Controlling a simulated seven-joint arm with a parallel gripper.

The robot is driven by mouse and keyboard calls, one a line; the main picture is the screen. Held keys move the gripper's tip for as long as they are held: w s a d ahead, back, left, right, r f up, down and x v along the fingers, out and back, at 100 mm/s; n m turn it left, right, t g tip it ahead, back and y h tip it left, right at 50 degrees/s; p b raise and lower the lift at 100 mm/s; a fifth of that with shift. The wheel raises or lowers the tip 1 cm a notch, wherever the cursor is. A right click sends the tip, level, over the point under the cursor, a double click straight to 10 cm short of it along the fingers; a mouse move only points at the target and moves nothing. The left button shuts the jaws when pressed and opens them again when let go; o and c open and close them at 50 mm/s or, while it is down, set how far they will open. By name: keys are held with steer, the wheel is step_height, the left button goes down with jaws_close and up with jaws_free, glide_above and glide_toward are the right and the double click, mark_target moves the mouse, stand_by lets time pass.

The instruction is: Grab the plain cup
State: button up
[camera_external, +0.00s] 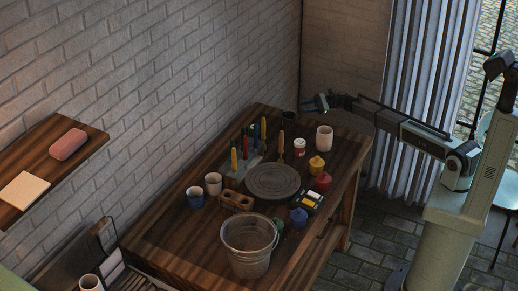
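A plain off-white cup (324,139) stands upright near the back right edge of the wooden table (160,235). Another plain pale cup (213,183) stands on the left side, next to a cup with a blue lower part (195,197). I cannot tell which one the task names. My gripper (317,103) is above the table's far end, over and slightly left of the off-white cup in the picture, and apart from it. No object shows in it. Its fingers are too small to tell open from shut.
A dark round turntable (273,181) is mid-table, with a metal bucket (249,246) in front. Upright colored tools (245,145), a red paint jar (323,181), a yellow jar (317,165) and a blue jar (299,217) crowd around. A dark cup (290,117) stands at the back.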

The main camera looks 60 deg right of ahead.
steer(key=o, duration=1.2)
steer(key=shift+r, duration=0.15)
